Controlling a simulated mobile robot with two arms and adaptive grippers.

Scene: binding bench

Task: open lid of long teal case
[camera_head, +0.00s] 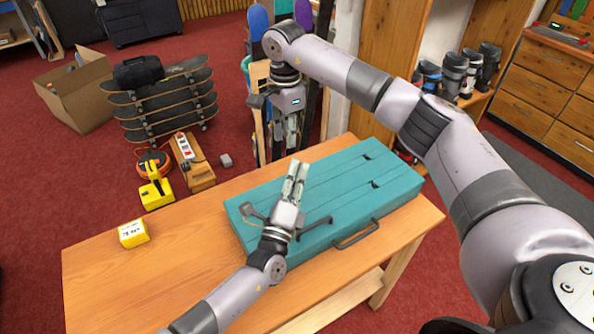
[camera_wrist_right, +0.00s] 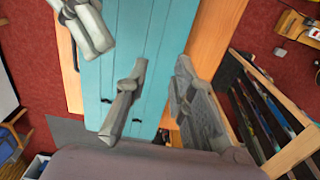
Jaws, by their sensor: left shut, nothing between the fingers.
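The long teal case (camera_head: 335,185) lies on the wooden table, its lid looking closed. It shows small dark latches on top and a dark handle (camera_head: 357,235) on its near side. My left gripper (camera_head: 297,168) is shut and empty above the left part of the case, hiding some of its top. My right gripper (camera_head: 292,138) points down near the far long edge of the case. In the right wrist view its fingers (camera_wrist_right: 162,72) are apart, with the teal case (camera_wrist_right: 143,35) seen between them and nothing held. My left gripper also shows there at upper left (camera_wrist_right: 88,28).
The wooden table (camera_head: 160,275) has free room left of the case. A small yellow box (camera_head: 134,233) stands near its far left edge. Behind are stacked skateboards (camera_head: 165,105), a cardboard box (camera_head: 75,90) and upright boards in a rack (camera_head: 257,30).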

